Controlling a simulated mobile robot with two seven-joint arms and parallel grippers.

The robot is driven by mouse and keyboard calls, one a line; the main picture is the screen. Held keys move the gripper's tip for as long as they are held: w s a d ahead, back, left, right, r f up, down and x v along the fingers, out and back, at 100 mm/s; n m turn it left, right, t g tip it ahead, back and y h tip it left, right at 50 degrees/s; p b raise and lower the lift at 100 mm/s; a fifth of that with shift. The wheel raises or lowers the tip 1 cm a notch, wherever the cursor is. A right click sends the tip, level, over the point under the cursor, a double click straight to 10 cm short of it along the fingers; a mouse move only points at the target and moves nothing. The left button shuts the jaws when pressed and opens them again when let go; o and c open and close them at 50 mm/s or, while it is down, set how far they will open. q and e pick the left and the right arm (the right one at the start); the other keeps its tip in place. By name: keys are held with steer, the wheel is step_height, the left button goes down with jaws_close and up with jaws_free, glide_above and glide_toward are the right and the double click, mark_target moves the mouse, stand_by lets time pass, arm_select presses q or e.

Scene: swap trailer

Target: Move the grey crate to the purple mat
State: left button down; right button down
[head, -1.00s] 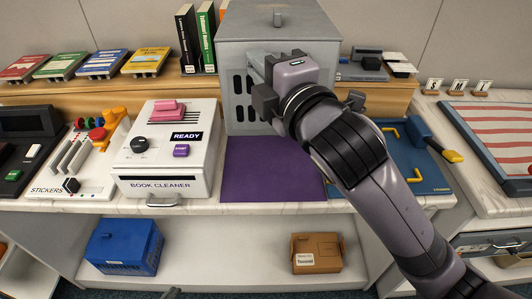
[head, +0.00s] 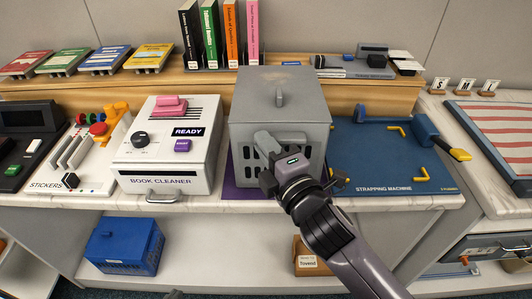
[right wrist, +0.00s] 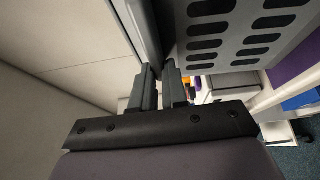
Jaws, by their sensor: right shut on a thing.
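The grey crate (head: 258,105), with a lid knob on top and slotted front, is at the middle of the counter in the head view. In the right wrist view, the fingers (right wrist: 160,88) are close together beside the slotted crate wall (right wrist: 225,35). My left gripper is not in view.
The white book cleaner (head: 165,150) stands close left of the crate. The blue strapping machine (head: 385,165) lies to its right. Several upright books (head: 220,35) stand on the raised shelf behind. A blue box (head: 124,247) and a brown box (head: 303,262) sit on the lower shelf.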

steer(key=shift+f, duration=0.55)
steer(key=c, duration=1.2)
jaws_free()
steer(key=shift+f, duration=0.2)
steer(key=shift+o, duration=0.2)
steer(key=b+v, duration=0.1)
steer(key=v, duration=1.1)
steer(key=s+d+f+m+g+h, duration=0.2)
steer(key=s+d+f+m, duration=0.1)
steer(key=d+f+m, duration=0.2)
steer(key=s+d+f+m+g+h, duration=0.2)
steer(key=d+f+m, duration=0.3)
steer(key=f+m, duration=0.4)
steer(key=s+d+f+m+g+h, duration=0.1)
steer(key=s+d+f+m, duration=0.3)
steer(key=f, duration=0.9)
steer(key=d+m+h, duration=0.1)
steer(key=m, duration=0.2)
steer(key=shift+f+g, duration=0.2)
steer(key=shift+g, duration=0.2)
